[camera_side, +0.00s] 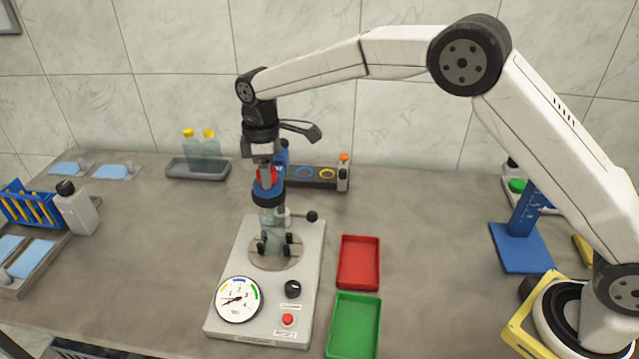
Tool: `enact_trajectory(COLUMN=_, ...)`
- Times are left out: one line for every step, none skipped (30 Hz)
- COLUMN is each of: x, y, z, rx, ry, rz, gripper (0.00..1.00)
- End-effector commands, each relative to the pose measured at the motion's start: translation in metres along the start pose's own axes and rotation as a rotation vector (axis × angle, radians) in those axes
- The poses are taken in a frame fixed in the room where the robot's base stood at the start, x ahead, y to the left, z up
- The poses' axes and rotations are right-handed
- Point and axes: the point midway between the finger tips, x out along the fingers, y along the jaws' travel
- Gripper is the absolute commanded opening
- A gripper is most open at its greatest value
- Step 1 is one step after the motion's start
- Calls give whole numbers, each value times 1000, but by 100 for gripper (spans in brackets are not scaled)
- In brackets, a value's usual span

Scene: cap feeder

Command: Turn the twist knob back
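A clear bottle (271,238) stands upright below, among black pegs on a round plate.
A gauge (239,299), a red button (288,319) and a black-balled lever (312,216) are on the machine. A red tray (376,263) and a green tray (371,325) lie to its right. A bottle tray (183,174) stands behind.

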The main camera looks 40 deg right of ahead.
Motion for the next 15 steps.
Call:
enact_trajectory(x=0, y=0, z=0, rx=4, ry=0, rz=-1, gripper=80)
enact_trajectory(x=0, y=0, z=0, rx=4, ry=0, rz=-1, gripper=88)
enact_trajectory(x=0, y=0, z=0, rx=5, ry=0, rz=-1, gripper=88)
enact_trajectory(x=0, y=0, z=0, rx=5, ry=0, rz=-1, gripper=88)
enact_trajectory(x=0, y=0, z=0, rx=6, ry=0, rz=0, gripper=88)
enact_trajectory(x=0, y=0, z=0, rx=6, ry=0, rz=0, gripper=88)
enact_trajectory(x=0, y=0, z=0, rx=6, ry=0, rz=0, gripper=88)
enact_trajectory(x=0, y=0, z=0, rx=7, ry=0, rz=0, gripper=88)
enact_trajectory(x=0, y=0, z=0, rx=7, ry=0, rz=0, gripper=95)
enact_trajectory(x=0, y=0, z=0, rx=7, ry=0, rz=0, gripper=100)
enact_trajectory(x=0, y=0, z=0, rx=7, ry=0, rz=0, gripper=100)
enact_trajectory(x=0, y=0, z=0, rx=8, ry=0, rz=0, gripper=100)
enact_trajectory(x=0, y=0, z=0, rx=8, ry=0, rz=0, gripper=100)
enact_trajectory(x=0, y=0, z=0, rx=8, ry=0, rz=0, gripper=100)
enact_trajectory(x=0, y=0, z=0, rx=8, ry=0, rz=0, gripper=100)
